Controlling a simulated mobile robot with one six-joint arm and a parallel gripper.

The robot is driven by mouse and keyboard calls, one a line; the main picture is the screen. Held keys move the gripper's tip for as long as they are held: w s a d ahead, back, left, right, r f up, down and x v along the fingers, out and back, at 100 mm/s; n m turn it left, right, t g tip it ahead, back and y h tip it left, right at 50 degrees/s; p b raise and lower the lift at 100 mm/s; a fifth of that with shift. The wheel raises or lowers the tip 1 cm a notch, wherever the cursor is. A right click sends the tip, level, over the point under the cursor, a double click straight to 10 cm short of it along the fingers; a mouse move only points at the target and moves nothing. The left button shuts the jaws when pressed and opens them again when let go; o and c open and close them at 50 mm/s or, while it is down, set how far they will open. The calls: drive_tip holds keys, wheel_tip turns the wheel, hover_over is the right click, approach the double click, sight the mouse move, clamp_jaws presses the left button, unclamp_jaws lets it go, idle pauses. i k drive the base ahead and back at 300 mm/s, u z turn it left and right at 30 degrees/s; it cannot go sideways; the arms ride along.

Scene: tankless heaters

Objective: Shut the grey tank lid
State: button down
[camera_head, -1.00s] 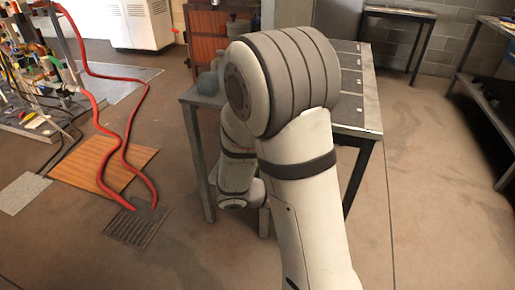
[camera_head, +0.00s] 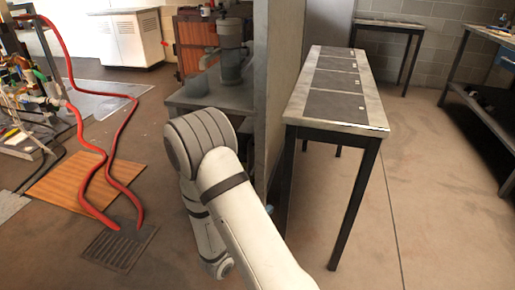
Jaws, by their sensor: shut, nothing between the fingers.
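No grey tank lid can be made out with certainty. A grey bench or box top (camera_head: 205,97) stands behind my arm at the middle left, with a grey cylindrical vessel (camera_head: 231,66) on it. A tall upright grey-tan panel (camera_head: 283,85) stands at its right side; I cannot tell whether it is a lid or a partition. My white arm covers the lower middle of the view, bent downward in front of the bench. Its wrist shows low at the centre, but the gripper fingers are not visible.
A long table (camera_head: 375,113) with dark inset panels stands right of the upright panel. A red hose (camera_head: 107,155) runs over a wooden board (camera_head: 80,181) to a floor grate (camera_head: 120,247) at left. Open floor (camera_head: 435,200) lies at right.

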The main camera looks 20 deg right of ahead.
sight(250, 144)
drive_tip(key=i, duration=0.9)
